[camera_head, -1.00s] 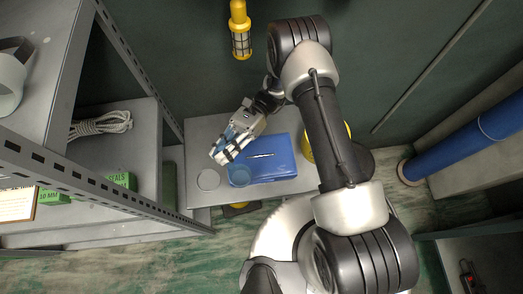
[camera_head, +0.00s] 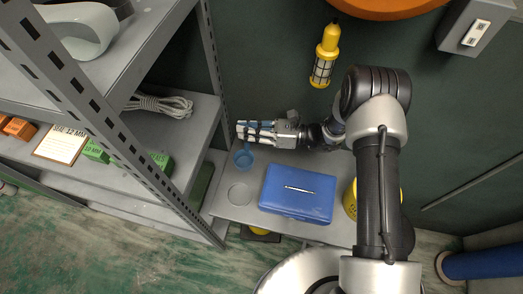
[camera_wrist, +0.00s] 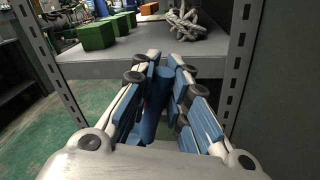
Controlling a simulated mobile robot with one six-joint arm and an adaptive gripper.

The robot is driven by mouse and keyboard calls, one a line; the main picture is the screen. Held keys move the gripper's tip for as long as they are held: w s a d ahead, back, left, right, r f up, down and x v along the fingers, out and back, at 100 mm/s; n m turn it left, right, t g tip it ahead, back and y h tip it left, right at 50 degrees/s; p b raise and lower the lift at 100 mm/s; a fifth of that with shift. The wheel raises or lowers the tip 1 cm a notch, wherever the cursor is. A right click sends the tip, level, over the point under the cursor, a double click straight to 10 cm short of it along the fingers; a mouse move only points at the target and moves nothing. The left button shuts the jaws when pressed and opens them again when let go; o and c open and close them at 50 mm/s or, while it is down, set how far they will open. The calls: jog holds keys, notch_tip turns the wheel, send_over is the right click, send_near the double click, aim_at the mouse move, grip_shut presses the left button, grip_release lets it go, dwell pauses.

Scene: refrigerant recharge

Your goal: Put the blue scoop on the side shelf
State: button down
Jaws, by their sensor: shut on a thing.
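The blue scoop (camera_head: 244,158) hangs below my gripper (camera_head: 242,131), its round cup showing in the head view above the grey bench. My gripper is shut on its handle; in the wrist view, the blue handle (camera_wrist: 164,92) stands between my blue-padded fingers (camera_wrist: 168,66). The fingers point left at the grey shelving rack. The rack's middle shelf (camera_head: 190,110) shows in the head view. In the wrist view, its front edge (camera_wrist: 110,68) lies just ahead of my fingertips, with a gap between.
A rope coil (camera_head: 162,104) and green boxes (camera_head: 160,160) stand on the shelf. A perforated rack post (camera_head: 213,70) rises close to my fingertips. A blue case (camera_head: 298,192) and a pale ring (camera_head: 239,194) are on the bench. A yellow caged lamp (camera_head: 325,55) hangs behind.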

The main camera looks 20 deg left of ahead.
aim_at(248, 145)
notch_tip(248, 145, down, 8)
jog(key=shift+f+b, duration=0.2)
jog(key=shift+b, duration=1.05)
jog(key=shift+f, duration=0.1)
jog(key=shift+f, duration=0.15)
jog(key=c, duration=1.5)
grip_release()
jog(key=shift+r, duration=0.25)
jog(key=p+v, duration=0.2)
jog(key=v, duration=1)
